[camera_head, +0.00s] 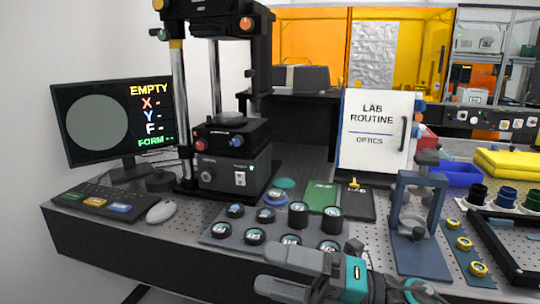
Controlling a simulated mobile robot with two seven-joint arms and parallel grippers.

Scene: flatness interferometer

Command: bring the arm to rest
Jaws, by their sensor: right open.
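My right gripper (278,271) shows at the bottom centre, coming in from the lower right with its jaws pointing left. It is open, with nothing seen between its fingers. It is in front of a grey tray (214,232) of round optics and hides part of the tray's near right edge. I cannot tell how high it is above the table. My left gripper is not in view.
The interferometer (235,140) stands behind the tray, with a monitor (115,125) reading EMPTY, a keyboard (105,202) and a mouse (161,212) at left. A blue-grey stand (420,215) is close right of my arm, with a dark frame (490,250) farther right.

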